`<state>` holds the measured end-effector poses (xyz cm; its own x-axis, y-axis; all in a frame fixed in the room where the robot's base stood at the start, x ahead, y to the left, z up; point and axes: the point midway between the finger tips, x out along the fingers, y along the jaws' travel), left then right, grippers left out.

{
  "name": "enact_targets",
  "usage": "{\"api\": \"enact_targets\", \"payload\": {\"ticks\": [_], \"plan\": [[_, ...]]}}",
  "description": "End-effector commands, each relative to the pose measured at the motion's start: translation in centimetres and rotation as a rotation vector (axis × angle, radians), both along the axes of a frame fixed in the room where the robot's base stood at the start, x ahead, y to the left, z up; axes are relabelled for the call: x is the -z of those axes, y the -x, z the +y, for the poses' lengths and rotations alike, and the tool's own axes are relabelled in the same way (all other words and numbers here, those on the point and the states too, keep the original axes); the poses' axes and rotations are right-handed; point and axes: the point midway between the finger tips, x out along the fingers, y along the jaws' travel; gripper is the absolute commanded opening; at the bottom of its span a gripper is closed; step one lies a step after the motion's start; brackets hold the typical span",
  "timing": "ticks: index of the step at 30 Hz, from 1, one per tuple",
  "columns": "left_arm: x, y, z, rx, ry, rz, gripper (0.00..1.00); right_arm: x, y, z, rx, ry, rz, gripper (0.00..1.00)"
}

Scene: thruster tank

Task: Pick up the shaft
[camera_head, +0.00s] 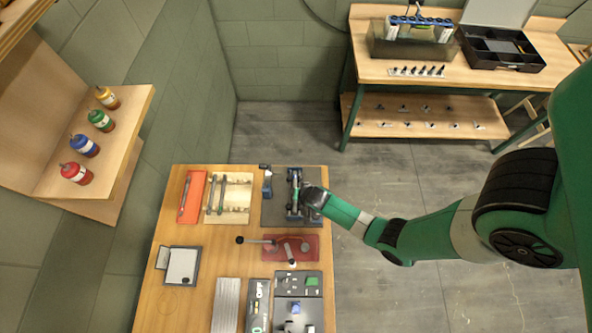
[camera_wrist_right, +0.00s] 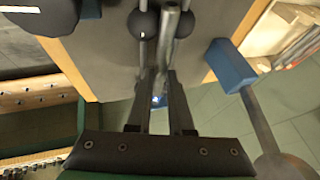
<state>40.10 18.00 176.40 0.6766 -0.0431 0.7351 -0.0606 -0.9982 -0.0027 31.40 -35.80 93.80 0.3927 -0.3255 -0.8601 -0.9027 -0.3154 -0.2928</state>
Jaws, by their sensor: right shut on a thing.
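The shaft (camera_wrist_right: 170,32) is a grey metal rod that runs between the fingers of my right gripper (camera_wrist_right: 160,80) in the right wrist view. The fingers are closed on it. Two round black knobs stand on either side of it, above a dark grey mat. In the head view my right gripper (camera_head: 302,197) is over a blue-and-grey fixture (camera_head: 295,178) on the dark mat (camera_head: 272,215), and the arm partly hides it. I cannot tell whether the shaft is clear of the fixture. My left gripper is not in view.
A blue clamp-like tool (camera_head: 266,181) stands close left of the fixture. A wooden board (camera_head: 240,188) with dark rods, an orange tray (camera_head: 191,197) and a red mat (camera_head: 310,247) with levers share the table. A shelf (camera_head: 120,125) with coloured bottles is at the left.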

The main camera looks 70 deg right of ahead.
Motion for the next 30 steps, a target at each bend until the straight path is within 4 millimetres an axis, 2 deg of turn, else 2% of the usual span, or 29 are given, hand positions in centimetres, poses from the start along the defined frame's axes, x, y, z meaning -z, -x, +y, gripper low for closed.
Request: {"api": "enact_targets", "payload": {"ticks": [5,7,12,14,15,18,21,25,30], "plan": [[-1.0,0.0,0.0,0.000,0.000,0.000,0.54,-2.2,-0.1,0.0,0.000,0.002,-0.004,0.00],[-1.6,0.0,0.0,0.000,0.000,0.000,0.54,-3.7,0.1,0.0,0.000,0.002,-0.004,0.00],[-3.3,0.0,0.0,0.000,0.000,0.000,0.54,-7.9,3.8,0.8,0.002,0.001,-0.001,0.00],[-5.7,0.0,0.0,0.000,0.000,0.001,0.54,-10.3,5.2,1.2,0.003,0.000,0.001,0.00],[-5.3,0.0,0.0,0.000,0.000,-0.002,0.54,-10.1,6.5,1.5,0.003,-0.002,0.004,0.00],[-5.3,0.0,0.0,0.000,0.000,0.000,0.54,-10.9,9.3,2.1,0.004,-0.001,0.002,0.00],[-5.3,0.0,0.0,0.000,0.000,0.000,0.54,-11.8,11.3,2.6,0.004,-0.001,0.000,0.00],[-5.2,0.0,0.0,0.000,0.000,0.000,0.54,-12.5,13.0,2.9,0.004,-0.001,-0.002,0.00],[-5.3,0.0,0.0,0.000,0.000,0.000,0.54,-12.9,13.7,3.1,0.001,0.001,-0.002,0.00]]}}
